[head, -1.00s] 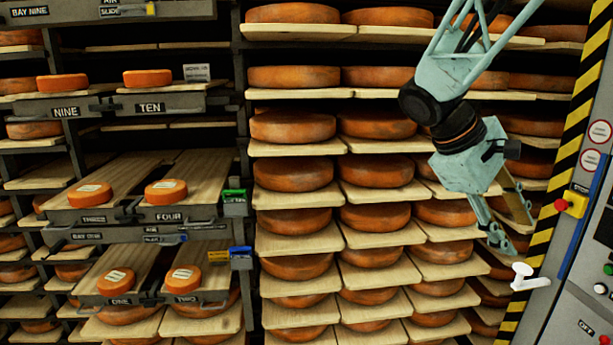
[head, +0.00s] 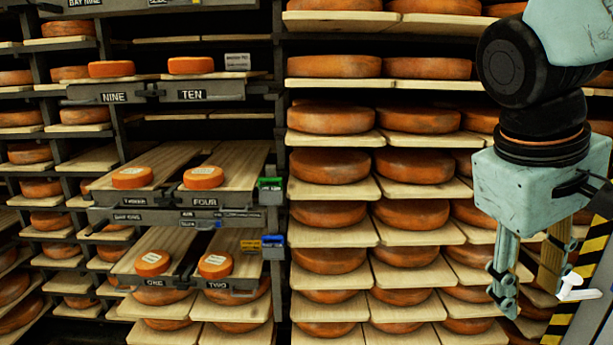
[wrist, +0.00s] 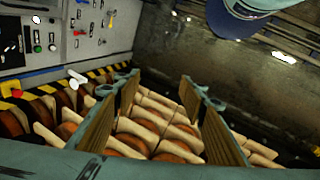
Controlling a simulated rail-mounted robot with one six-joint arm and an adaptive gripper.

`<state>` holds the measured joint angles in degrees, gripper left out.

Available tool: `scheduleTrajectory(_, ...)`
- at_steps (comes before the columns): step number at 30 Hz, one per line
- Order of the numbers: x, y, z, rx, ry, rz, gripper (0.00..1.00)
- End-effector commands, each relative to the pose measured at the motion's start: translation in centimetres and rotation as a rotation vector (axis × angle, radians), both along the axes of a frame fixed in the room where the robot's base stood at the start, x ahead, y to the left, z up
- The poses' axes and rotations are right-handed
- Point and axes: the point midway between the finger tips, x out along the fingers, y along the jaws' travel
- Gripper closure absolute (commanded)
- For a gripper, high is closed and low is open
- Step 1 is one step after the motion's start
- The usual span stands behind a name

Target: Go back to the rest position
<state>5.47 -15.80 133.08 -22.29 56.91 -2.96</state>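My gripper (head: 528,284) hangs at the lower right of the head view, pointing down, in front of the cheese racks. Its two fingers stand well apart with nothing between them. In the wrist view my gripper (wrist: 160,105) also shows open, with wood-faced fingers and cheese-laden boards far below between them. No rest position marker shows in either view.
Small labelled cheeses (head: 204,177) sit on pulled-out boards at the left. Racks of large cheese wheels (head: 330,165) fill the middle. A control panel (wrist: 70,30), a white lever (wrist: 77,80) and a yellow-black striped edge (head: 590,245) stand beside my gripper.

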Motion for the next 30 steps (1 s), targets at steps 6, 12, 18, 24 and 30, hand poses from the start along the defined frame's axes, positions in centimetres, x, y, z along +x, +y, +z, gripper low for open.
scheduleTrajectory(6, -2.2, 3.3, -1.1, 0.075, -0.065, -0.018, 0.62)
scheduleTrajectory(12, -4.2, 6.2, -2.0, 0.149, -0.119, -0.039, 0.62)
scheduleTrajectory(18, -6.2, 9.0, -3.0, 0.223, -0.174, -0.057, 0.62)
scheduleTrajectory(24, -8.0, 11.6, -3.9, 0.297, -0.222, -0.074, 0.62)
scheduleTrajectory(30, -9.1, 13.3, -4.4, 0.347, -0.255, -0.087, 0.62)
